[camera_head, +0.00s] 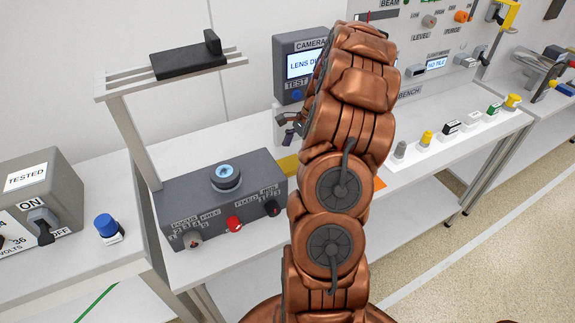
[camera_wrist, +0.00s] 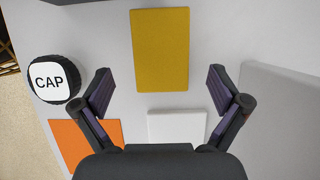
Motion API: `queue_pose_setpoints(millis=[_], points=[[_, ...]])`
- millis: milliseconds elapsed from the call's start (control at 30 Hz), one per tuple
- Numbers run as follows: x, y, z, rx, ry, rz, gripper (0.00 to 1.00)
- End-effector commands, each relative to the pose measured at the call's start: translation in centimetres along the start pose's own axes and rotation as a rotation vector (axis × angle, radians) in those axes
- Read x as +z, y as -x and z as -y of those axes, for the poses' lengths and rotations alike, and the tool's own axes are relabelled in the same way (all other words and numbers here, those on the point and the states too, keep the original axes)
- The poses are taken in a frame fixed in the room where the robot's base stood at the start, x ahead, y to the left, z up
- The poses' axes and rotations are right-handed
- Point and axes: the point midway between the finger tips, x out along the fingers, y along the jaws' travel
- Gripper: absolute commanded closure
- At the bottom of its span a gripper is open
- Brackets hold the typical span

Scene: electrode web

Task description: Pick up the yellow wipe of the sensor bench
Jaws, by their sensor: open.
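The yellow wipe (camera_wrist: 160,50) is a flat yellow rectangle on the white bench top. In the wrist view it lies ahead of my gripper (camera_wrist: 160,95), centred between the two fingers. The fingers are spread wide and hold nothing; they do not touch the wipe. In the head view a small part of the yellow wipe (camera_head: 288,166) shows left of my arm, beside the grey box; my arm hides the rest. My gripper (camera_head: 287,128) is only partly seen there, above the bench near the camera unit.
An orange pad (camera_wrist: 85,140) and a white pad (camera_wrist: 177,125) lie near the yellow wipe. A black round cap (camera_wrist: 52,79) stands to the left. A grey box with knobs (camera_head: 222,208) and a camera unit (camera_head: 298,62) flank the spot in the head view.

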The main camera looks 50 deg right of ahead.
Motion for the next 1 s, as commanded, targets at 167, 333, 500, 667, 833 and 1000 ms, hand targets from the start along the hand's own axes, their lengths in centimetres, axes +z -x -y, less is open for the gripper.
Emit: queue_pose_setpoints(millis=[167,333,500,667,833,1000], points=[[0.6,-2.3,0.0,0.007,0.001,0.004,0.02],[0.4,-3.7,0.2,0.002,0.003,0.0,0.02],[0.4,-3.8,0.2,0.001,0.003,0.0,0.02],[0.4,-3.8,0.2,0.001,0.003,0.0,0.02],[0.3,-4.0,0.2,0.002,0.003,0.0,0.02],[0.2,-4.2,0.2,0.002,0.003,0.0,0.02]])
